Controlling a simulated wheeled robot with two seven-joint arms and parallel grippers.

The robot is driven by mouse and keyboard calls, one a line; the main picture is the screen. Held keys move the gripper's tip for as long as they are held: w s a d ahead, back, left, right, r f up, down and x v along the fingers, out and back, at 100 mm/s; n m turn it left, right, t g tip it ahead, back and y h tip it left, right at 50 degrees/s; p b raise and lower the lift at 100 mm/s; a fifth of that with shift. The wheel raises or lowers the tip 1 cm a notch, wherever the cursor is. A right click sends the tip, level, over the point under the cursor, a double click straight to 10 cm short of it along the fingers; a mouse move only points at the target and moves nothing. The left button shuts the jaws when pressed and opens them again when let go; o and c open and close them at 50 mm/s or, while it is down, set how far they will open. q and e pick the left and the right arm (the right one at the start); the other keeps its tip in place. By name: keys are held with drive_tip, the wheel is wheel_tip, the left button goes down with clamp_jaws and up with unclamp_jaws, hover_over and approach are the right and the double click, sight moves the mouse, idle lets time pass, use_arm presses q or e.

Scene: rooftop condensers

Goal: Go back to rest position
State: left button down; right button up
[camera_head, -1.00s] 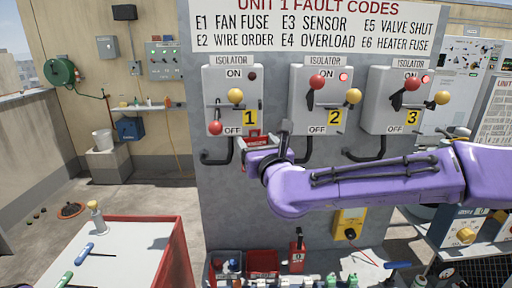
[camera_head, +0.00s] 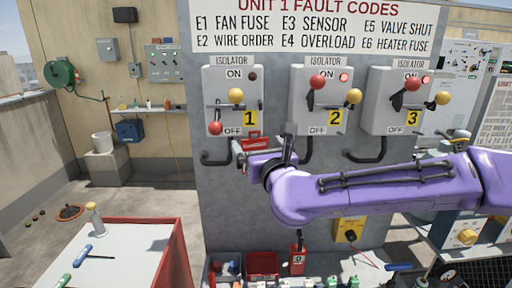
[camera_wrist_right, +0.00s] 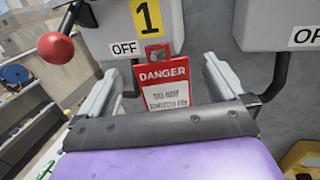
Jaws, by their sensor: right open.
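My right gripper (camera_head: 241,151) is in front of the panel, just below isolator 1 (camera_head: 231,98). It is open, and its two fingers show apart in the right wrist view (camera_wrist_right: 160,88). A red and white DANGER tag (camera_wrist_right: 162,86) hangs under isolator 1 and shows between the fingers in that view. In the head view the red tag (camera_head: 257,143) is partly hidden behind the gripper. The red-knobbed lever of isolator 1 (camera_head: 215,128) points down towards OFF. My left gripper is not in view.
Isolator 2 (camera_head: 319,100) and isolator 3 (camera_head: 397,100) stand to the right, with red lamps lit and red knobs up. Red and dark bins (camera_head: 262,264) lie below the panel. A red-sided table (camera_head: 172,262) stands at the lower left, with floor free behind it.

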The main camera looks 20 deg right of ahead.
drive_tip(key=s+b, duration=0.2)
drive_tip(key=s, duration=0.6)
drive_tip(key=s+d+f+n+g+h, duration=0.15)
drive_tip(key=f+n+g, duration=0.4)
drive_tip(key=f, duration=1.35)
drive_tip(key=s+d+f+n+g+y, duration=0.1)
drive_tip(key=s+f+n+g, duration=0.15)
drive_tip(key=f+n, duration=1.1)
drive_tip(key=s+d+f+n+g+h+b, duration=0.1)
drive_tip(key=s+d+f+n+g, duration=0.2)
drive_tip(key=s+f, duration=0.9)
drive_tip(key=s+d+f+n+g+h+b, duration=0.1)
drive_tip(key=s+d+f+n+g, duration=0.3)
drive_tip(key=s+f, duration=0.8)
wheel_tip(320, 180, down, 4)
drive_tip(key=d+n, duration=0.2)
drive_tip(key=n, duration=0.1)
drive_tip(key=shift+s+d+n, duration=0.3)
drive_tip(key=shift+s+d, duration=0.05)
drive_tip(key=shift+h, duration=0.25)
